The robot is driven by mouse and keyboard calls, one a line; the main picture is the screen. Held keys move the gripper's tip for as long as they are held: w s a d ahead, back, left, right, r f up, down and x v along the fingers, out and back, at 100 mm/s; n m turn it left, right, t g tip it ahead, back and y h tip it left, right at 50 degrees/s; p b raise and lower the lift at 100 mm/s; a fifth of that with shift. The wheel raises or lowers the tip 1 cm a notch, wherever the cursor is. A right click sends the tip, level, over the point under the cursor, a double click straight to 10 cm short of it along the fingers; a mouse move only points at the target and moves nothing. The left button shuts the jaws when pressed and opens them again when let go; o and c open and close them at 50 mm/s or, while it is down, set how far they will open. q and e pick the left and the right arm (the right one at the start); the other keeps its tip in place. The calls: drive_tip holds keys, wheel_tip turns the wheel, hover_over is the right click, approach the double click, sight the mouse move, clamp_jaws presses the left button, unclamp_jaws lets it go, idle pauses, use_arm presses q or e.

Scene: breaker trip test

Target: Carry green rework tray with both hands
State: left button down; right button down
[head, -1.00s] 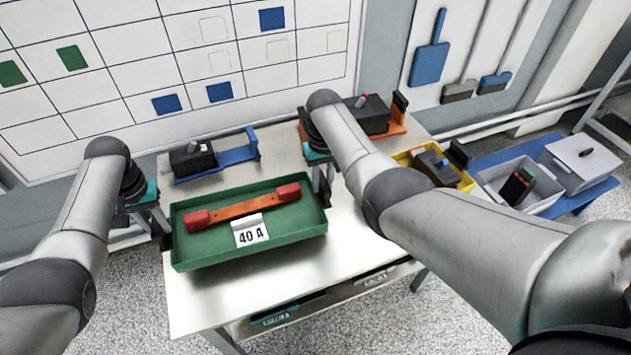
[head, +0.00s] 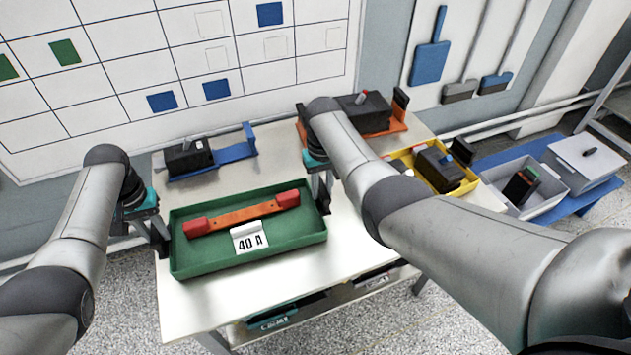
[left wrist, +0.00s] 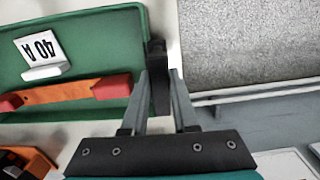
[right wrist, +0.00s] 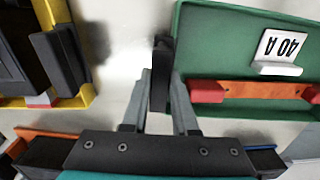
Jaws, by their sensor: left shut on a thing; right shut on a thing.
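The green tray (head: 290,246) is between my two grippers above the pale table in the head view. An orange bar with red ends (head: 243,213) and a white 40 A tag (head: 248,238) are in it. My left gripper (left wrist: 158,85) is shut on the black handle (left wrist: 157,62) at one end of the tray. My right gripper (right wrist: 160,85) is shut on the black handle (right wrist: 161,60) at the other end. The tray looks about level. The head view does not show clearly whether its underside touches the table.
Behind the tray stand a black device on a blue holder (head: 238,152) and one on an orange holder (head: 396,128). A yellow tray (head: 467,187) with a black device, a grey open bin (head: 551,193) and a closed grey box (head: 590,160) are to the right.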

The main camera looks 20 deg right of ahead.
use_arm(q)
drive_tip(key=shift+w+f, duration=0.1)
drive_tip(key=shift+f, duration=0.15)
use_arm(e)
drive_tip(key=shift+f, duration=0.25)
use_arm(q)
drive_tip(key=c, duration=0.7)
unclamp_jaws()
use_arm(e)
drive_tip(key=c, duration=0.7)
unclamp_jaws()
drive_tip(key=shift+r, duration=0.4)
use_arm(q)
wheel_tip(320, 180, up, 12)
use_arm(e)
wheel_tip(320, 180, up, 11)
drive_tip(key=shift+r, duration=0.15)
